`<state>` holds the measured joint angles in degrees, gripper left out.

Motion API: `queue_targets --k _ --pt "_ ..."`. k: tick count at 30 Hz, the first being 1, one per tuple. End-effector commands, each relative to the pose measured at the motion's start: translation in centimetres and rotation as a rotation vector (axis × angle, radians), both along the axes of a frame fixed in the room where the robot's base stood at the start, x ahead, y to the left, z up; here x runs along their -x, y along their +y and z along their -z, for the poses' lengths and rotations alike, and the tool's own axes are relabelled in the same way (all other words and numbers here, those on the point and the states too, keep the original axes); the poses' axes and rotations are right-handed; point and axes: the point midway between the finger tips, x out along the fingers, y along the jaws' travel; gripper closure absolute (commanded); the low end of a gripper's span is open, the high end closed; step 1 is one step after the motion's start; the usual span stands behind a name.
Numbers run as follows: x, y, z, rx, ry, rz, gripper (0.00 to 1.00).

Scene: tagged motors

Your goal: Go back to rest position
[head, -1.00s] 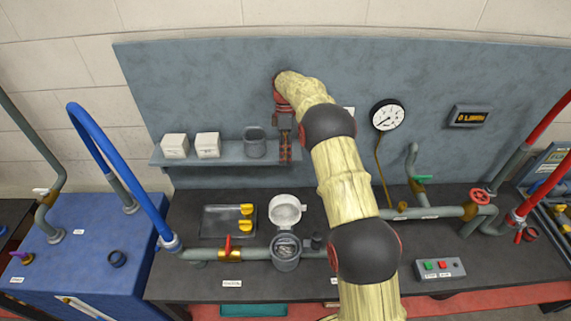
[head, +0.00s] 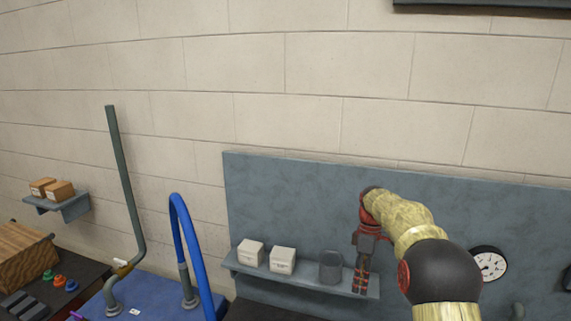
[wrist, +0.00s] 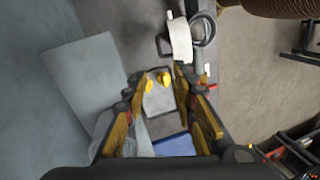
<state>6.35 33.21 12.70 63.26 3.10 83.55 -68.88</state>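My gripper (head: 362,284) points down in front of the right end of the wall shelf, just right of a grey cup (head: 331,268) in the head view. In the wrist view my gripper (wrist: 160,80) shows two yellow-padded fingers spread apart. Nothing is visible between them but the background below. My arm, in pale yellow covers with dark joints, reaches up from the lower right of the head view.
The shelf (head: 300,280) also holds two white boxes (head: 250,252). A blue hose (head: 181,225) arches left of it. A pressure gauge (head: 489,264) hangs on the grey back panel.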

Motion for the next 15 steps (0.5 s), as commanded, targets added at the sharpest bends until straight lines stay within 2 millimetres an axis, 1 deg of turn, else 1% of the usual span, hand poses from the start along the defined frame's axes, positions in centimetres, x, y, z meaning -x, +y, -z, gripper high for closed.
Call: queue_targets --k 1,3,6,11,15 --pt "1.1 0.4 -1.0 0.013 -0.025 0.034 0.73" --pt "2.5 0.8 -2.5 0.031 -0.056 0.09 0.73" --pt "4.9 1.4 -4.3 0.051 -0.102 0.171 0.73" --pt "9.1 2.4 -6.7 0.075 -0.179 0.3 0.73" --pt "13.2 3.1 -7.9 0.083 -0.244 0.414 0.73"
